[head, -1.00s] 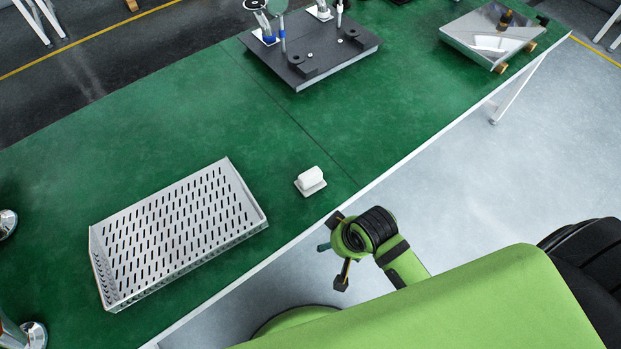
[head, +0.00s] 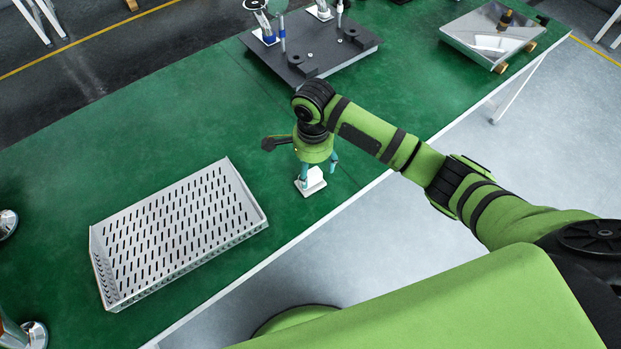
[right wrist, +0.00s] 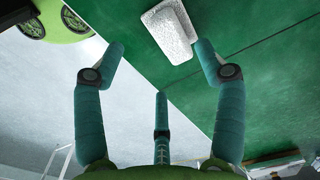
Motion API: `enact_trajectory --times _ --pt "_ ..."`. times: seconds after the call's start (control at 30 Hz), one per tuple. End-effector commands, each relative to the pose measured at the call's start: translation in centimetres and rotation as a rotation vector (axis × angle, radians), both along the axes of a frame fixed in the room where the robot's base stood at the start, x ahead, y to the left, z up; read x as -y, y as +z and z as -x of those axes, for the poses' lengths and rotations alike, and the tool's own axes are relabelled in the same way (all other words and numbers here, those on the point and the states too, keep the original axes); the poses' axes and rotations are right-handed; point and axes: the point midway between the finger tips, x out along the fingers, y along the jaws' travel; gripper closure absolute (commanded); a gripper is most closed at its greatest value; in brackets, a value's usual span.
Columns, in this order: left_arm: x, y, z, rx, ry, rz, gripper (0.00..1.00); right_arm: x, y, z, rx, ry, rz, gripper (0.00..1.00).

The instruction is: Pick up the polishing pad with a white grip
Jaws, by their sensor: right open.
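The polishing pad (head: 314,184), a small white block-shaped grip on a flat pale base, lies on the green table near its front edge. My right gripper (head: 319,172) is over it, pointing down, with its fingers apart and partly hiding the grip. In the right wrist view the white pad (right wrist: 172,32) shows at the top, beyond and between the spread teal fingertips of my right gripper (right wrist: 160,50). Nothing is held in it. The exact gap between the fingertips and the pad is hard to tell. My left gripper is not in view.
A white slotted tray (head: 262,222) with raised walls is left of the pad. A dark fixture plate (head: 330,62) with posts stands behind my right arm. A metal box (head: 480,45) is at the far right. Green table surface around the pad is clear.

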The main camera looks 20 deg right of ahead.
Motion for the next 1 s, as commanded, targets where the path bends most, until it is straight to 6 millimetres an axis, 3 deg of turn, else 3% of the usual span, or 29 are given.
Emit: enact_trajectory --times 0.5,0.8,0.83,0.97,1.0 --pt "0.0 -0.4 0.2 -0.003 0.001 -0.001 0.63 0.1 -6.2 -0.8 -0.002 -0.014 0.003 0.29" --pt "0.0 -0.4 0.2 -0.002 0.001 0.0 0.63 0.2 -6.8 -0.8 0.0 -0.013 0.002 0.29" --pt "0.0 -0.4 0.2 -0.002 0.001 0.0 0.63 0.2 -6.8 -0.8 0.0 -0.013 0.002 0.37" --pt "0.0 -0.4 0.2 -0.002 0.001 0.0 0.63 0.2 -6.8 -0.8 0.0 -0.013 0.002 0.89" --pt "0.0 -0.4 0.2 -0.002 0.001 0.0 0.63 0.2 -6.8 -0.8 0.0 -0.013 0.002 0.9"
